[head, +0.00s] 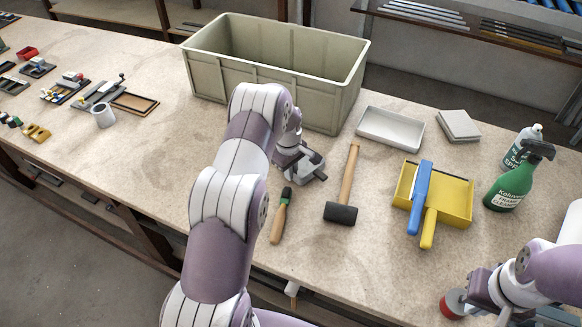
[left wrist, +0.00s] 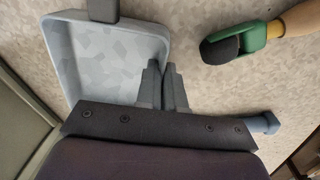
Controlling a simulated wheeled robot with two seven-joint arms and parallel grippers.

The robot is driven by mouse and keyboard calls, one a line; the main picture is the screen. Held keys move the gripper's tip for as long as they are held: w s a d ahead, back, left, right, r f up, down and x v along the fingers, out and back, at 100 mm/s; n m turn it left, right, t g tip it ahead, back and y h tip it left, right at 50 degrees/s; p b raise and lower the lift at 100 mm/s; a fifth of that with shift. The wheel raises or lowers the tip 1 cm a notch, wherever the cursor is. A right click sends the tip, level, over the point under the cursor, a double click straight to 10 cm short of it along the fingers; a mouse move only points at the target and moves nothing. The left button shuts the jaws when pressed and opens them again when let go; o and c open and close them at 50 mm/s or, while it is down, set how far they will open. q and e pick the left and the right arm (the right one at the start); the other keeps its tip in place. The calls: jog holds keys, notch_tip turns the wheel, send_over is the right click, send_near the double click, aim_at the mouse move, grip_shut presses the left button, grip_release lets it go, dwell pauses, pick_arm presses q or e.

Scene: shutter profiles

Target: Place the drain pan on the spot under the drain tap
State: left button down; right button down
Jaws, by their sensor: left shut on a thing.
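A small light-grey pan (left wrist: 105,65), which I take for the drain pan, shows in the left wrist view with raised walls. My left gripper (left wrist: 166,85) has its fingers close together at the pan's right wall, shut on it. In the head view the pan (head: 309,164) shows partly under my left gripper (head: 292,160), in front of the large bin; my arm hides part of it. I cannot tell whether it touches the table. My right gripper (head: 465,297) is at the lower right, beside a round red thing (head: 452,304); its fingers are unclear. I cannot clearly make out a drain tap.
A large grey-green bin (head: 270,95) stands behind the pan.

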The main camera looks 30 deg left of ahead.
pick_arm(q)
jog(key=shift+w, duration=0.15)
jog(key=c, duration=1.7)
grip_release()
jog(key=shift+f, duration=0.15)
jog(key=o, duration=0.4)
jog(key=shift+o, duration=0.2)
jog(key=shift+r, duration=0.2)
